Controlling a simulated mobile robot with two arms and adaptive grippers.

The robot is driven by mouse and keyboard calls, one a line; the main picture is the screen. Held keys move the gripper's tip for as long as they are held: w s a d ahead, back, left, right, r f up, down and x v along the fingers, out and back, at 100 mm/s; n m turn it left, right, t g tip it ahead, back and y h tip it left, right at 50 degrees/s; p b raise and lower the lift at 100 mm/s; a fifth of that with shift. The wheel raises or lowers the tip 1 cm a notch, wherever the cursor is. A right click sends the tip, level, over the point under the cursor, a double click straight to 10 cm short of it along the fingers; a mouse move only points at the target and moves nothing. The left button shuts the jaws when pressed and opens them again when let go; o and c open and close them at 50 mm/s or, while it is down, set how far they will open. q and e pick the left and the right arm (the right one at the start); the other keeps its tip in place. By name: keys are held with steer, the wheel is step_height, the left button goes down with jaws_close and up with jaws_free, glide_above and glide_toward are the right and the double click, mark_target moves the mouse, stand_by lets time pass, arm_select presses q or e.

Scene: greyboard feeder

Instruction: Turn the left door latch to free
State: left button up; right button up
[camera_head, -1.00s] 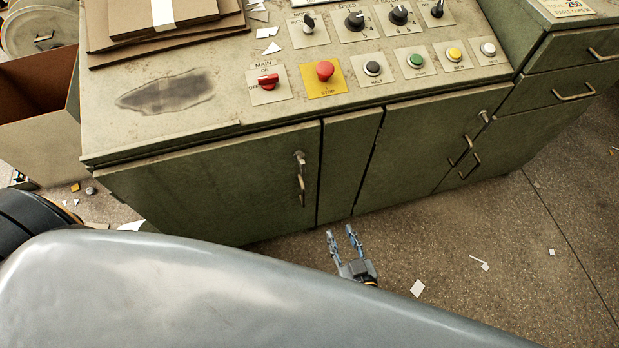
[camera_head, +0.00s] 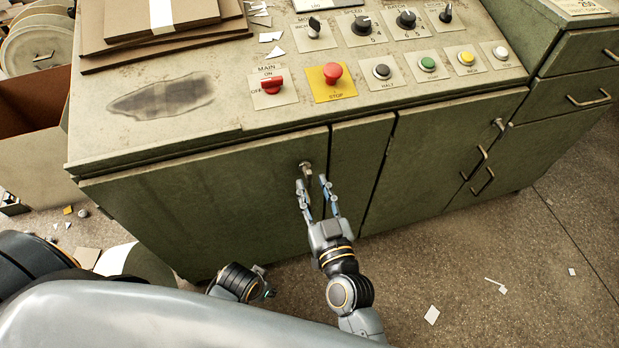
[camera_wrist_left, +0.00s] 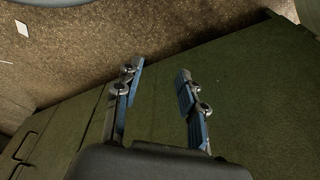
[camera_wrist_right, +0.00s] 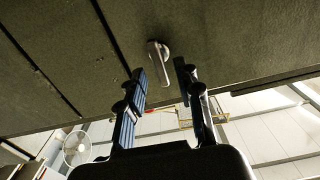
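The left door latch (camera_head: 306,168) is a small metal knob with a short lever on the green left cabinet door (camera_head: 210,200), near its right edge. In the head view its lower part is partly hidden by a finger of my right gripper (camera_head: 313,183). In the right wrist view the latch (camera_wrist_right: 157,52) lies just beyond the open fingertips, roughly in line with the gap, with its lever pointing down the picture. No grip on it shows. My left gripper (camera_wrist_left: 156,72) is open and empty in the left wrist view, facing the green cabinet front and floor.
The console top above carries a red main switch (camera_head: 272,84), a red stop button (camera_head: 332,73) and several other knobs and buttons. Another door latch (camera_head: 498,124) and handles sit to the right. Paper scraps (camera_head: 432,315) lie on the otherwise open floor.

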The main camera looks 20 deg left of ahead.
mark_target(310, 181)
arm_select(q)
steer(key=shift+w+r, duration=0.2)
steer(key=shift+r, duration=0.6)
arm_select(e)
steer(key=shift+x, duration=1.6)
jaws_close()
